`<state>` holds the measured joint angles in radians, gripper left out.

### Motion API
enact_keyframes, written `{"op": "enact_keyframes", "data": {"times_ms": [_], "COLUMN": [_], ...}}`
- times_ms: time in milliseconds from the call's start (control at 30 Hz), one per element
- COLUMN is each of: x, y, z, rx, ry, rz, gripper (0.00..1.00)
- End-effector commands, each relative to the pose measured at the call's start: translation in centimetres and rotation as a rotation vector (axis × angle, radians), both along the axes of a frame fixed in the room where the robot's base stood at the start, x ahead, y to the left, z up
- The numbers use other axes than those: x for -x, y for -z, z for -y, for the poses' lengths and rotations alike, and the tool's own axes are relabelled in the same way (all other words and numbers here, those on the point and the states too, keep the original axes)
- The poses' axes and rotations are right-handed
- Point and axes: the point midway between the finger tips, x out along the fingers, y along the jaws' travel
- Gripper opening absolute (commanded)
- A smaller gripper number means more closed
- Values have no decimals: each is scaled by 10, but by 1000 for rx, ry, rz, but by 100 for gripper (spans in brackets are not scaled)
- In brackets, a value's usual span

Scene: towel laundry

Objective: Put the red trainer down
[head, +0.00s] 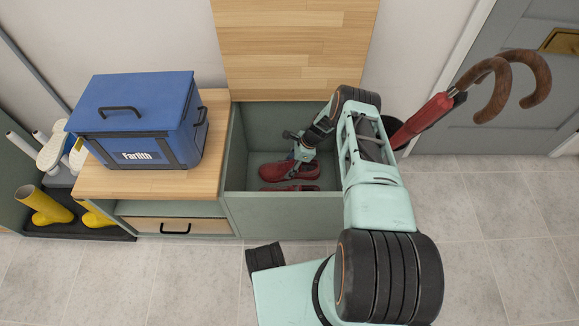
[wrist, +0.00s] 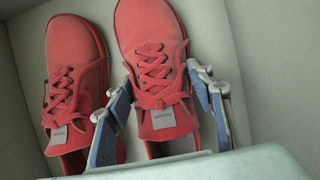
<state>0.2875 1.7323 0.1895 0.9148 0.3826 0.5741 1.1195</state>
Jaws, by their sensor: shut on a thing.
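A red trainer (wrist: 153,35) is between the blue-padded fingers of my gripper (wrist: 158,108) in the wrist view, which is shut on it around the heel end. In the head view my gripper (head: 303,146) reaches down into an open green storage bench (head: 282,214), and the red trainer (head: 290,171) is low inside it. A second red trainer (wrist: 76,50) lies beside it, to the left in the wrist view. In the head view part of a red shoe (head: 290,187) shows near the bench's front wall. I cannot tell whether the held trainer touches the floor of the bench.
The bench's wooden lid (head: 292,50) stands open against the wall. A blue box (head: 138,118) sits on the wooden top to the left, above a drawer (head: 175,226). Yellow boots (head: 45,206) stand at far left. Umbrellas (head: 428,115) stand to the right of the bench.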

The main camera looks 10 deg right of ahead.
Motion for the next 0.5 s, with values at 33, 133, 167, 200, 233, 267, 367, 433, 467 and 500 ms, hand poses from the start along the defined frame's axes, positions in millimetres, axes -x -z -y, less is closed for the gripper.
{"op": "enact_keyframes", "data": {"times_ms": [33,133,167,200,233,267,367,433,467,500], "x": [0,0,0,0,0,0,0,0,0,0], "y": [1,1,1,1,1,1,1,1,1,0], "z": [0,0,0,0,0,0,0,0,0,0], "rx": [0,0,0,0,0,0,0,0,0,0], "ry": [0,0,0,0,0,0,0,0,1,1], "rz": [0,0,0,0,0,0,0,0,0,0], "gripper": [13,59,62,66,66,66,66,66,66,66]}}
